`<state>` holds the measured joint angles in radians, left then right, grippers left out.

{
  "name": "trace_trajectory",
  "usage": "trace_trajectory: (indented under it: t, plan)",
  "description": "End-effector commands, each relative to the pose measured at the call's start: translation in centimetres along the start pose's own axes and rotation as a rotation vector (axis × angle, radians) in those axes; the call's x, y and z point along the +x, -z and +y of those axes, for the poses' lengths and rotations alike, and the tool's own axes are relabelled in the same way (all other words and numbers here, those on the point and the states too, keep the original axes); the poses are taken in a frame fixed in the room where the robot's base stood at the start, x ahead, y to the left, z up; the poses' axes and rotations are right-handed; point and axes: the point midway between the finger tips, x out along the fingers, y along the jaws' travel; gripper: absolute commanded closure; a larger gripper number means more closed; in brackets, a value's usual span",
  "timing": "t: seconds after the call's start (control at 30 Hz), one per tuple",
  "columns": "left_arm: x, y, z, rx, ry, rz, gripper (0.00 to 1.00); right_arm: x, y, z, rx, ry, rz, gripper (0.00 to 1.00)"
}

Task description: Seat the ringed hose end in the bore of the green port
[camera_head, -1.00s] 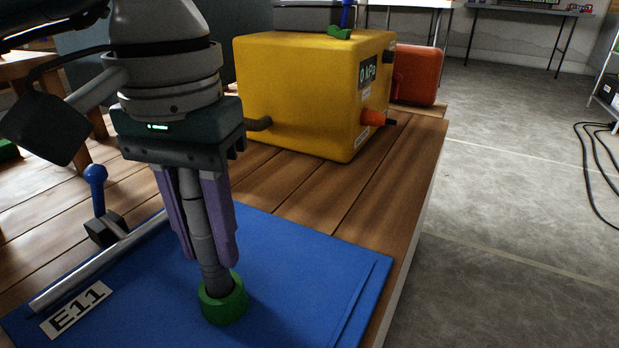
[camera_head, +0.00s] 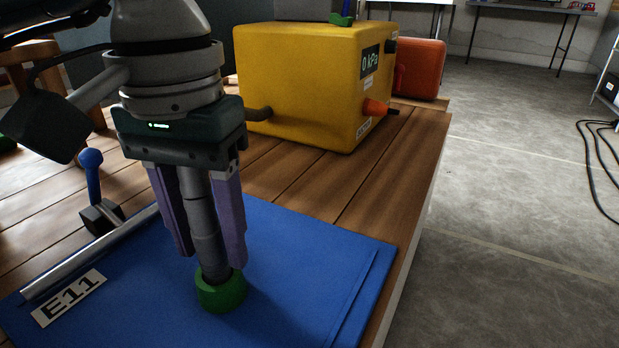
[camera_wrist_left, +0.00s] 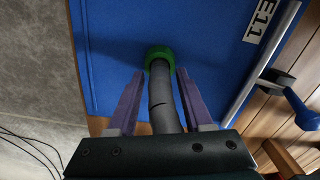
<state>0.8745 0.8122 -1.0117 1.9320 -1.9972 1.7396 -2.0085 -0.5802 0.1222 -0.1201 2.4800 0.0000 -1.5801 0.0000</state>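The grey ringed hose (camera_head: 203,220) stands nearly upright between the fingers of my left gripper (camera_head: 212,250). Its lower end goes into the top of the green port (camera_head: 222,294), a short round collar on the blue mat (camera_head: 300,255). The end inside is hidden, so I cannot tell how deep it sits. The left wrist view also shows the hose (camera_wrist_left: 162,95) meeting the green port (camera_wrist_left: 159,55). There my left gripper (camera_wrist_left: 161,72) is open, its purple fingers on either side of the hose with blue showing in the gaps. My right gripper is not in view.
A yellow box (camera_head: 300,85) with a 0 kPa display and an orange fitting (camera_head: 375,107) stands behind. A metal bar (camera_head: 90,255), a blue-handled lever (camera_head: 92,175) and an E11 label (camera_head: 68,297) lie left of the port. The mat's right side is clear.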

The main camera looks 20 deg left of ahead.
Motion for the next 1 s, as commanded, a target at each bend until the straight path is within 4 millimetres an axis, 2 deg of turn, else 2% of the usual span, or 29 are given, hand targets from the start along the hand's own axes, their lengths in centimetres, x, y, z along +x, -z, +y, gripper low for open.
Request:
trace_trajectory:
  t: [0.03,0.1,0.33,0.43,0.8,1.0]
  plan:
    - [0.0,0.0,0.0,0.000,0.000,0.000,0.42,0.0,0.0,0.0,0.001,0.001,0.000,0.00]
    - [0.0,0.0,0.0,0.000,0.000,0.000,0.35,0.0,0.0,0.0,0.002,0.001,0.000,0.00]
    - [0.0,0.0,0.0,0.000,0.000,0.000,0.34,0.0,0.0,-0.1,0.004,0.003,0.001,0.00]
    - [-0.7,0.0,0.0,0.000,0.000,0.001,0.34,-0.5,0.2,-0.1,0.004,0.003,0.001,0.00]
    - [-7.9,0.1,0.0,0.000,0.000,0.003,0.34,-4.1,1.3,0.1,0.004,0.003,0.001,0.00]
    - [-9.8,0.0,0.0,0.001,0.000,0.001,0.34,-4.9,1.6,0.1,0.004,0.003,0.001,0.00]
